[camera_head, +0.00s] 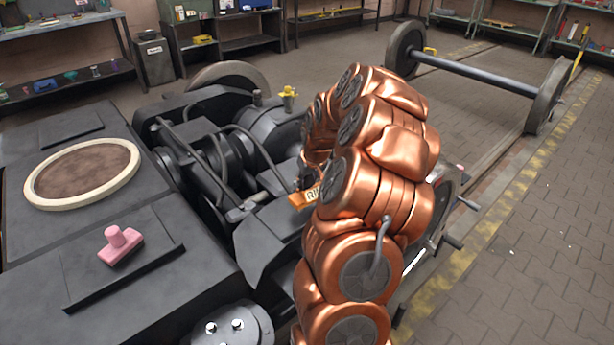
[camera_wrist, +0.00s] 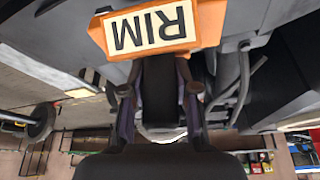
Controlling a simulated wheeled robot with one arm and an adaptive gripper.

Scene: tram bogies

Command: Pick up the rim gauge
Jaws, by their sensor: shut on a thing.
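The rim gauge (camera_head: 304,198) is orange with a pale label, of which "RI" shows in the head view. It is just left of my copper-coloured arm, over the dark bogie, and the arm hides much of it. In the wrist view the orange block of the rim gauge (camera_wrist: 196,37) fills the top middle, its label "RIM" upside down. My gripper (camera_wrist: 157,65) reaches up to it with two dark fingers and is shut on it. The exact contact is partly hidden behind the block. I cannot tell whether the gauge is clear of the bogie.
A pink handled block (camera_head: 121,246) lies on the bogie's dark flat top, near a cream-rimmed round plate (camera_head: 47,201). A yellow fitting (camera_head: 289,94) stands on the bogie behind. A loose wheelset (camera_head: 470,76) is at the back right. Paved floor (camera_head: 530,210) at right is open.

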